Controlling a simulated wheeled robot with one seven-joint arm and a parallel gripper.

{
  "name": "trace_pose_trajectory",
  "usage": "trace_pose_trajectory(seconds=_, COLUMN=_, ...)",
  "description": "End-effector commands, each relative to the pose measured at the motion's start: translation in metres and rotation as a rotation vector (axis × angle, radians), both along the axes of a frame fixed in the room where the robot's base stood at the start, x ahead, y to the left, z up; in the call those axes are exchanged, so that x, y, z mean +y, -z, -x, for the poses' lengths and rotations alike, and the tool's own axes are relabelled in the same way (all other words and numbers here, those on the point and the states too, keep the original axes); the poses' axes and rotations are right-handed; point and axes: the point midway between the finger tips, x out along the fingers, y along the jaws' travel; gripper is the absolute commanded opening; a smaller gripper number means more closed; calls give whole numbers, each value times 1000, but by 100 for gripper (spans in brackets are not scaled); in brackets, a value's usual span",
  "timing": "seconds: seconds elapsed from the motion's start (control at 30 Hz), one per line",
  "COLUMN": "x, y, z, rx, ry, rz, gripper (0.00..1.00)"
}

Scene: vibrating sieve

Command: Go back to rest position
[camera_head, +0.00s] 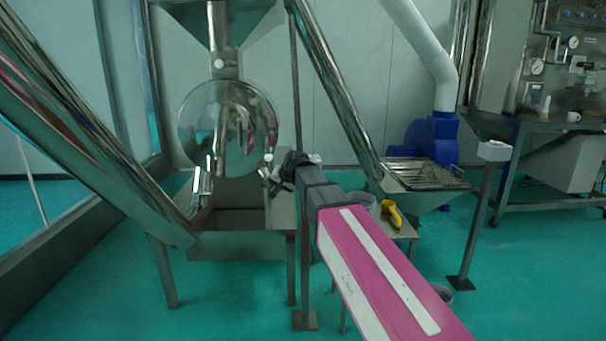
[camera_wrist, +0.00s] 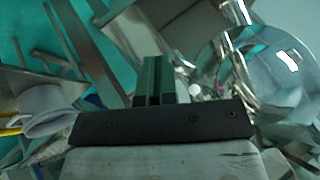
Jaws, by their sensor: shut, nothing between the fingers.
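My gripper (camera_head: 284,168) is at the end of my pink and white arm, near the middle of the head view. It is in front of and to the right of the round shiny metal lid (camera_head: 190,128) of the machine. In the wrist view my gripper (camera_wrist: 153,75) has its two dark fingers together, with nothing between them. The round lid also shows at the right of the wrist view (camera_wrist: 265,95). My arm hides part of the floor and the stand behind it.
A yellow scoop (camera_head: 391,214) and a grey container (camera_head: 362,202) stand on a small table right of my arm. Slanted metal tubes (camera_head: 80,125) flank the machine. A metal grate (camera_head: 425,173), a blue blower (camera_head: 433,140) and a post (camera_head: 483,205) are at the right. Floor is open at the lower right.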

Motion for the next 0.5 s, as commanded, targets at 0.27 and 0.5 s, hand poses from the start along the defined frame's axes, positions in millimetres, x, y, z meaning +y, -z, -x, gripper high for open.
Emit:
trace_pose_trajectory(seconds=0.27, x=-96, y=111, z=50, rx=113, ry=-8, rz=179, gripper=0)
trace_pose_trajectory(seconds=0.5, x=-180, y=200, z=116, rx=245, ry=-39, rz=331, gripper=0)
